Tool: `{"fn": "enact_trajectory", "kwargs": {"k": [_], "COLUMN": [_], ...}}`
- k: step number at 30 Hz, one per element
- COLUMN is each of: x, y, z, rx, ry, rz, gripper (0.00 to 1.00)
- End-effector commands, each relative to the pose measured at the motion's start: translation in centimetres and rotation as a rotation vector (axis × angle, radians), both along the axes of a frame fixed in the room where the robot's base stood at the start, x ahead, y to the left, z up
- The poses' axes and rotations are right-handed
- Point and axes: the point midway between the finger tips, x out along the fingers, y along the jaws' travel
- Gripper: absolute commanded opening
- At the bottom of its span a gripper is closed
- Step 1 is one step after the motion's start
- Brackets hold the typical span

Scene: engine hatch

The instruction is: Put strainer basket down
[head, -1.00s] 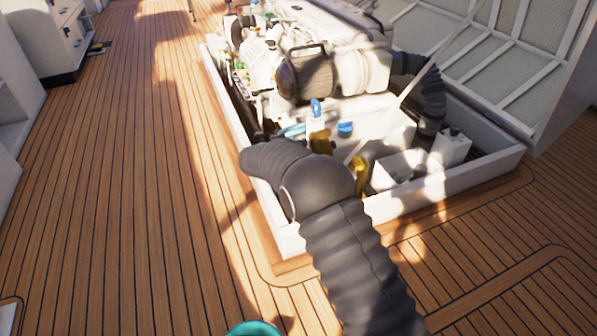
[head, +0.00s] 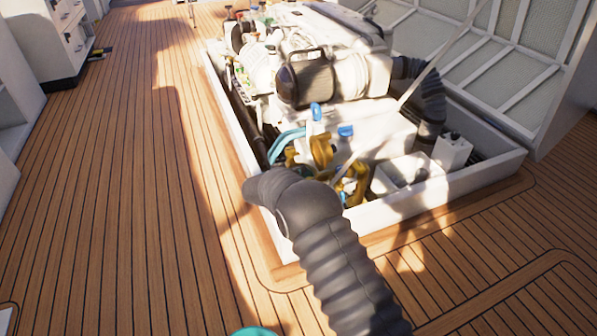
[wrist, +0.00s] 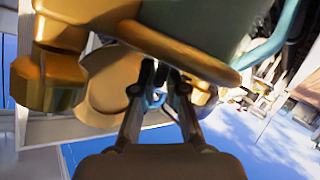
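My gripper (wrist: 160,88) shows in the wrist view with its two fingers converging and only a narrow gap between the tips. A small bluish ring-like shape (wrist: 157,97) shows between the fingers; I cannot tell whether they grip it. I cannot clearly identify the strainer basket in either view. Large bronze-coloured fittings (wrist: 110,85) fill the top and left of the wrist view, very close to the fingertips. In the head view my dark arm reaches to the near left corner of the engine hatch (head: 440,190) and hides the gripper. Bronze fittings (head: 321,150) show just beyond it.
The engine (head: 330,75) fills the far hatch. Blue caps (head: 345,131) and teal hoses (head: 284,141) lie near the bronze fittings. A pale strut (head: 408,92) slants across the hatch. A teal round rim (head: 253,331) shows at the bottom edge.

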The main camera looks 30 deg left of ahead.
Motion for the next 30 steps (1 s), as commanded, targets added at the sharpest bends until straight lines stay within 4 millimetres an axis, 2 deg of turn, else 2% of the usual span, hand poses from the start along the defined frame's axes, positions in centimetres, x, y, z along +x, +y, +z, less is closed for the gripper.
{"fn": "enact_trajectory", "kwargs": {"k": [1,2,3,14,20,30], "x": [0.0,0.0,0.0,-0.4,-3.0,-9.0], "y": [0.0,0.0,0.0,0.1,0.4,1.1], "z": [-0.1,-0.1,-0.1,0.2,1.3,3.4], "rx": [-0.001,-0.001,-0.002,-0.002,-0.002,-0.002], "ry": [0.001,0.001,0.001,0.001,0.0,0.001], "rz": [0.0,0.0,0.0,0.002,0.003,0.003], "gripper": [0.25,0.33,0.36,0.36,0.36,0.36]}}
